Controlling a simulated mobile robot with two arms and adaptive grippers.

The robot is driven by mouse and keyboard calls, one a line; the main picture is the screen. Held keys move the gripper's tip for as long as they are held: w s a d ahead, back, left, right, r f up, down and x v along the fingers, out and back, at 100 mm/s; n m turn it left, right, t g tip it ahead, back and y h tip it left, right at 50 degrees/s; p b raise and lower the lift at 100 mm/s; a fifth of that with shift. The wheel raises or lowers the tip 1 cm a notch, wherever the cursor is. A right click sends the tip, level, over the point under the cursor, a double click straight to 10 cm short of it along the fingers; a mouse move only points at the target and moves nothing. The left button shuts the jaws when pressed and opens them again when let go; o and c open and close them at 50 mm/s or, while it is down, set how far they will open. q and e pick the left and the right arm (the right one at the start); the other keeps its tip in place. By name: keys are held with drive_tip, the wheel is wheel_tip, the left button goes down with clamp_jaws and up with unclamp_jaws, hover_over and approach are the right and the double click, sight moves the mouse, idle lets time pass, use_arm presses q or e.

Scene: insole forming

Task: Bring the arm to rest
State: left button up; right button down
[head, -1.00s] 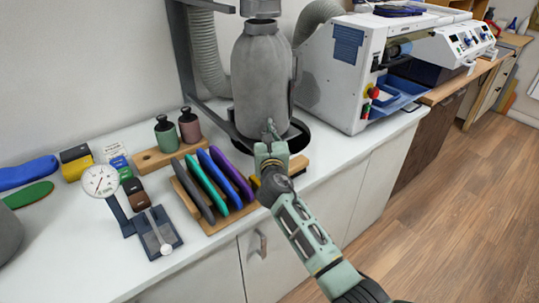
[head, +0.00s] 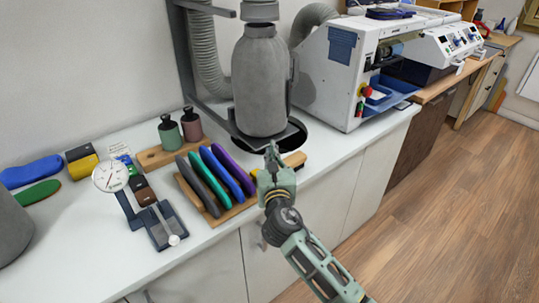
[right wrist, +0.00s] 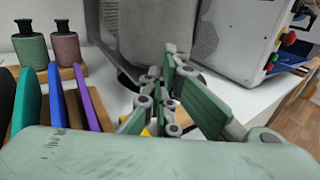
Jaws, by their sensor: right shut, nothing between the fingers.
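My right gripper (head: 272,152) is shut and empty. It is above the front part of the white bench, just right of the rack of insoles and in front of the grey cylindrical vessel (head: 260,80). In the right wrist view the gripper's fingers (right wrist: 160,82) are together, with the grey vessel (right wrist: 143,35) behind them. My right arm comes in from the lower right. My left gripper does not show in any view.
A wooden rack (head: 233,213) holds several coloured insoles beside my gripper. Two bottles (head: 169,133) stand behind it. A dial gauge (head: 111,176) is at left. A white machine (head: 335,75) stands at back right. The floor (head: 460,190) at right is clear.

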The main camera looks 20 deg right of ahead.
drive_tip(key=s+d+f+m+g, duration=0.3)
drive_tip(key=s+f+m+g, duration=0.4)
drive_tip(key=s+f+m, duration=0.85)
drive_tip(key=s+a+f+m+g+y, duration=0.1)
drive_tip(key=s+m+g+y, duration=0.1)
drive_tip(key=s+m, duration=0.45)
drive_tip(key=s+a+f+m+g+y, duration=0.15)
drive_tip(key=s+m, duration=0.25)
drive_tip(key=s, duration=0.6)
drive_tip(key=s+a+f+m+g+y, duration=0.1)
drive_tip(key=s+a+m+g, duration=0.15)
drive_tip(key=s+m, duration=0.4)
drive_tip(key=s+f+n+g, duration=0.1)
drive_tip(key=s+f, duration=0.1)
drive_tip(key=f, duration=1.2)
drive_tip(key=s+f+n+g, duration=0.1)
drive_tip(key=s+f, duration=0.1)
drive_tip(key=f, duration=1.1)
drive_tip(key=s+d+f, duration=0.1)
drive_tip(key=s+f, duration=0.7)
drive_tip(key=s+d+f+g, duration=0.1)
drive_tip(key=s+d+f, duration=0.1)
drive_tip(key=s+f, duration=0.5)
drive_tip(key=shift+s+d+f, duration=0.3)
drive_tip(key=shift+s+f, duration=0.05)
drive_tip(key=shift+s, duration=0.5)
